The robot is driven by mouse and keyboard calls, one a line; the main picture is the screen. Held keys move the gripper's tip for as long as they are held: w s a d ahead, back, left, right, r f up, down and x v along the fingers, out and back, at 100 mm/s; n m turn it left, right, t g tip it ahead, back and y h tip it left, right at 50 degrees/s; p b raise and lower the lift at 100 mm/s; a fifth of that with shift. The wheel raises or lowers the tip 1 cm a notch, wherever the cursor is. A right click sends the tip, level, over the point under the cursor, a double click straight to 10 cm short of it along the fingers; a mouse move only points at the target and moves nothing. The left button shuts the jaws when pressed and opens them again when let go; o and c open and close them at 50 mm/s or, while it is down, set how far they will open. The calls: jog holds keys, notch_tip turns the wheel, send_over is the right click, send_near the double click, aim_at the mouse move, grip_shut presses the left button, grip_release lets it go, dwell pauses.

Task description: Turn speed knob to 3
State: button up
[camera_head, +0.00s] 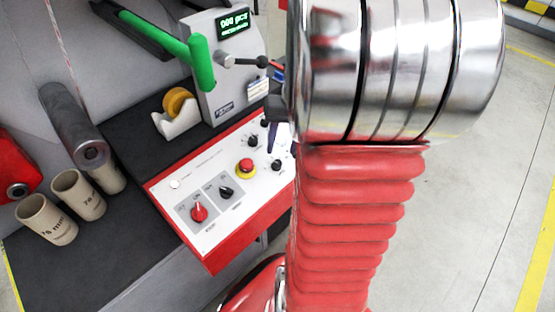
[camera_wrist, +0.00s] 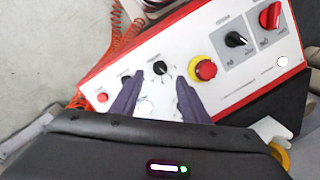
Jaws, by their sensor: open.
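The control panel (camera_head: 215,190) is white with a red front. In the wrist view a black knob with a dial (camera_wrist: 160,68) sits between and just beyond the tips of my gripper (camera_wrist: 160,80). Its two purple fingers are apart and hold nothing. A second small black knob (camera_wrist: 126,77) is close by the left finger. In the head view two small black knobs (camera_head: 253,141) (camera_head: 277,165) show near a purple finger. The labels are too small to read, so I cannot tell which knob is speed or its setting.
A red emergency button (camera_wrist: 205,69) on a yellow base is right of the fingers in the wrist view. A black selector (camera_head: 227,192) and a red selector (camera_head: 199,212) lie farther along the panel. A display unit (camera_head: 230,70) with a green handle (camera_head: 201,65) stands behind.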

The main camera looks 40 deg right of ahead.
aim_at(278, 163)
jog(key=shift+w+a+f, duration=0.1)
jog(key=shift+a+f, duration=0.05)
jog(key=shift+f, duration=0.9)
jog(key=shift+w+a+f, duration=0.1)
jog(key=shift+a+f, duration=0.05)
jog(key=shift+f, duration=0.9)
jog(key=shift+w+a+f, duration=0.1)
jog(key=shift+a+f, duration=0.05)
jog(key=shift+f, duration=0.9)
jog(key=shift+c, duration=0.2)
